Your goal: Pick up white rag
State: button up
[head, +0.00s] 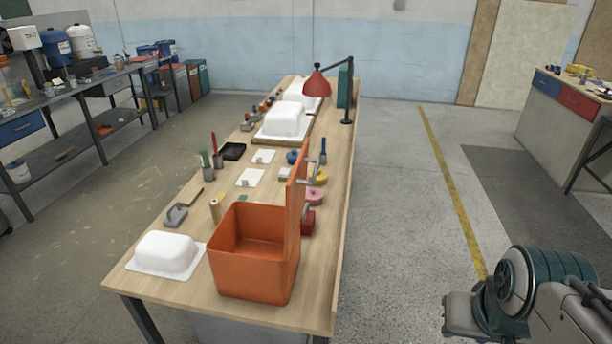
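I cannot clearly make out a white rag. Two flat white pieces lie on the long wooden table (190,290), one nearer (245,181) and one farther back (262,160). Each has a small grey thing on it, and I cannot tell whether either is cloth. A small folded-looking white piece (284,174) lies to their right, near the pink and yellow rolls. Part of my arm shows at the lower right, well to the right of the table. I see no gripper fingers.
An open orange box (252,274) with a raised lid stands at the table's near end, beside a white shell (165,255). More white shells (285,121) and a red lamp (316,84) stand farther back. The floor (395,220) right of the table is clear.

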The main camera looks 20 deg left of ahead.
aim_at(284, 174)
jog(key=z, duration=0.4)
jog(key=i, duration=2.85)
jog(key=u, duration=1.35)
jog(key=i, duration=0.85)
jog(key=u, duration=0.5)
